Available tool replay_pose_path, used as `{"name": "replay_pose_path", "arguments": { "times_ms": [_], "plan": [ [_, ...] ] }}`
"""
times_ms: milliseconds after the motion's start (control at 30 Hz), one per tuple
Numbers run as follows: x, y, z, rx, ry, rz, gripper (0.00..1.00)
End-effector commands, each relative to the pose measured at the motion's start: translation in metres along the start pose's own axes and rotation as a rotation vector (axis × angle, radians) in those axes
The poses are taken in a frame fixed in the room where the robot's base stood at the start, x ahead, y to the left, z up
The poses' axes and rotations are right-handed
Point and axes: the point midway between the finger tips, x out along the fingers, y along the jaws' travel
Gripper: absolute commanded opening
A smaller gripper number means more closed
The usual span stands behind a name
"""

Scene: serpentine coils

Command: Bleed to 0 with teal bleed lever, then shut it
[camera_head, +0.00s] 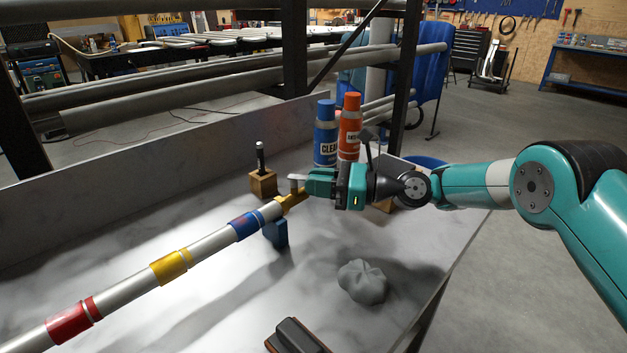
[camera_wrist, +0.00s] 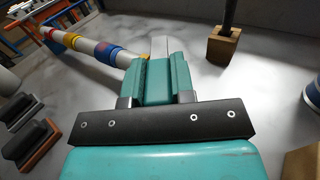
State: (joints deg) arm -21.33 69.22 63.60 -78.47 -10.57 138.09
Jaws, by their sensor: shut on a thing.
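A silver pipe (camera_head: 125,285) with red, yellow and blue bands ends in a brass fitting (camera_head: 288,199) at the middle of the bench. My gripper (camera_head: 298,184) is at this pipe end, close above the brass fitting. In the wrist view the teal jaws of my gripper (camera_wrist: 160,68) are close together, with the pipe (camera_wrist: 88,45) running off to the upper left. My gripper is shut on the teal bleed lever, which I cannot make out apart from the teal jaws. The lever's angle is hidden, and I see no readable gauge.
A wooden block with a black post (camera_head: 262,182) stands behind the fitting. Blue (camera_head: 326,132) and orange (camera_head: 349,128) bottles stand behind my gripper. A grey crumpled cloth (camera_head: 362,282) and a dark brush-like block (camera_head: 296,337) lie in front. A blue support (camera_head: 276,233) holds the pipe.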

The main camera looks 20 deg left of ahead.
Motion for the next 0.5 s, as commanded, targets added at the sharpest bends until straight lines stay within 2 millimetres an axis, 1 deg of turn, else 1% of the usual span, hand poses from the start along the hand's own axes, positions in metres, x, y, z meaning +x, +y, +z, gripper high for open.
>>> {"name": "replay_pose_path", "arguments": {
  "times_ms": [200, 500],
  "plan": [
    [-0.0001, 0.0046, -0.0020, 0.004, 0.002, 0.061, 0.00],
    [0.0036, 0.0064, -0.0016, 0.006, 0.001, 0.078, 0.00]
  ]
}}
